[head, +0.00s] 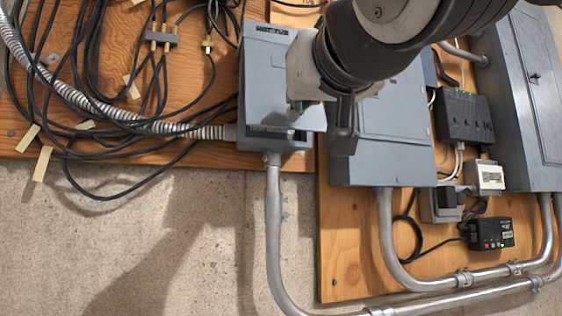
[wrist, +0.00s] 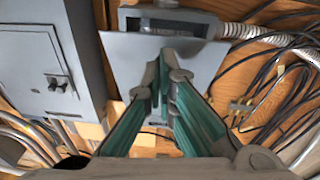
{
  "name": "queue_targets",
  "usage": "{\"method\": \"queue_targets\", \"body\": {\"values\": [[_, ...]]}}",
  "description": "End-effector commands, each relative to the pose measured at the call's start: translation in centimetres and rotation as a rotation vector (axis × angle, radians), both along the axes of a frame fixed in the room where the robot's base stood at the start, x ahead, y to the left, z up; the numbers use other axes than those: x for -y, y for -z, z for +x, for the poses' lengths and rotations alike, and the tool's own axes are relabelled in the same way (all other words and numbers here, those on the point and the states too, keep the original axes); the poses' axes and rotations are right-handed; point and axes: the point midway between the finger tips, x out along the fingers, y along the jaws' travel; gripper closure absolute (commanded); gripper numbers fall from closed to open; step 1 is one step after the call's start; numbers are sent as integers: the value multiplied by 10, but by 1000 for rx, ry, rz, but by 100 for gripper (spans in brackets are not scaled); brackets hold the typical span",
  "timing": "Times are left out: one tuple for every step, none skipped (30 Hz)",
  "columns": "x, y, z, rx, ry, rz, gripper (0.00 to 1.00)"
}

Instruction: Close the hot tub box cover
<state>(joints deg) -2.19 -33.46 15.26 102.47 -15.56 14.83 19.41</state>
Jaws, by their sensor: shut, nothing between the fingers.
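The hot tub box (head: 265,80) is the small grey box left of the larger panel in the head view. Its opening (wrist: 172,22) shows at the top of the wrist view. Its flat grey cover (wrist: 120,52) stands out from the box, open; a corner of the cover (head: 314,118) shows beside my gripper in the head view. My gripper (wrist: 167,72) is shut and empty, its green-padded fingers in front of the cover in the wrist view. In the head view my gripper (head: 322,108) overlaps the box's right side. I cannot tell whether the fingers touch the cover.
A larger grey panel (head: 385,130) stands close to the right, with another tall panel (head: 515,90) beyond it. Metal conduit (head: 274,215) runs down from the box. Black cables (head: 80,90) hang at left.

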Motion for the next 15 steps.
{"method": "queue_targets", "body": {"values": [[-1, 8, 8, -3, 2, 0, 100], [-2, 11, 11, -3, 1, 0, 100], [-4, 12, 16, -2, 1, 0, 100], [-5, 14, 19, -2, 1, 0, 100], [-5, 15, 22, -3, 2, 0, 100], [-6, 17, 26, -3, 2, 0, 100], [-7, 18, 29, -3, 1, 0, 100], [-9, 18, 31, -2, 1, 0, 100], [-9, 19, 34, -2, 1, 0, 100], [-10, 20, 36, -2, 1, 0, 100], [-10, 20, 38, -2, 1, 1, 100], [-11, 21, 40, -1, 1, 1, 100], [-11, 21, 42, -1, 1, 1, 100], [-12, 21, 43, -1, 0, 1, 100], [-13, 22, 44, -1, 0, 1, 100]]}}
